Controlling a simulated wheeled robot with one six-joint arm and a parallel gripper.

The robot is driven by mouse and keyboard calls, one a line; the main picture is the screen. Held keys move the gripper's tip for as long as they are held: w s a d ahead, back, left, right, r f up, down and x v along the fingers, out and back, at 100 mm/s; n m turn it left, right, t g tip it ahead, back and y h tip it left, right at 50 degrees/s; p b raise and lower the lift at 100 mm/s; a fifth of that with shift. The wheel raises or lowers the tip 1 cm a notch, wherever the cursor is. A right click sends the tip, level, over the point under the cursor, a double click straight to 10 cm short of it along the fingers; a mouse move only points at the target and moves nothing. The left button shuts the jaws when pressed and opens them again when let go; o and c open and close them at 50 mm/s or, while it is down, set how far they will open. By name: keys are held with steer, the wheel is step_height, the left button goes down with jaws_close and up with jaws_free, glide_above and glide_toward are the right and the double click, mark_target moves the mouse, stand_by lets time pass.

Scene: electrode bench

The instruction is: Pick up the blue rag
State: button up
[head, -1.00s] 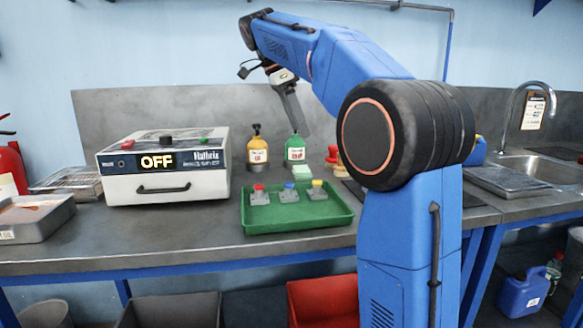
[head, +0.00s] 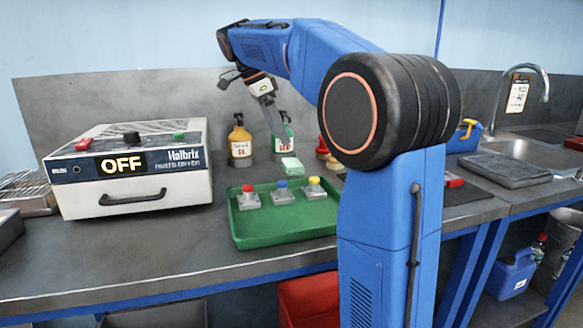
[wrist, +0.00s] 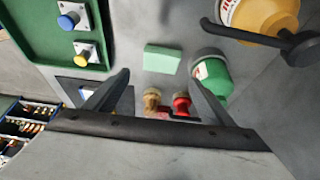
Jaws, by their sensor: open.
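I cannot make out a blue rag in either view. My gripper (head: 277,128) hangs above the back of the bench, in front of the yellow and green bottles. In the wrist view my gripper (wrist: 164,77) is open, with its two dark fingers apart and nothing between them. A pale green block (wrist: 162,59) lies on the bench just beyond the fingertips; it also shows in the head view (head: 291,163), behind the green tray.
The green tray (head: 252,233) holds red, blue and yellow-topped pieces. A yellow bottle (head: 240,142) and a green bottle (head: 283,138) stand at the back. The white dryer (head: 130,195), reading OFF, is on the left. A sink (head: 520,148) is on the right.

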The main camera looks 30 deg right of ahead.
mark_target(292, 162)
steer(key=shift+x, duration=4.75)
steer(key=shift+w, duration=0.1)
steer(key=c, duration=0.9)
step_height(292, 162, up, 7)
steer(key=shift+r, duration=0.1)
steer(key=s+a, duration=0.3)
steer(key=s, duration=0.2)
steer(key=s+a, duration=0.3)
steer(key=s, duration=0.2)
steer(key=s+a, duration=0.3)
steer(key=s, duration=0.2)
steer(key=shift+s, duration=0.2)
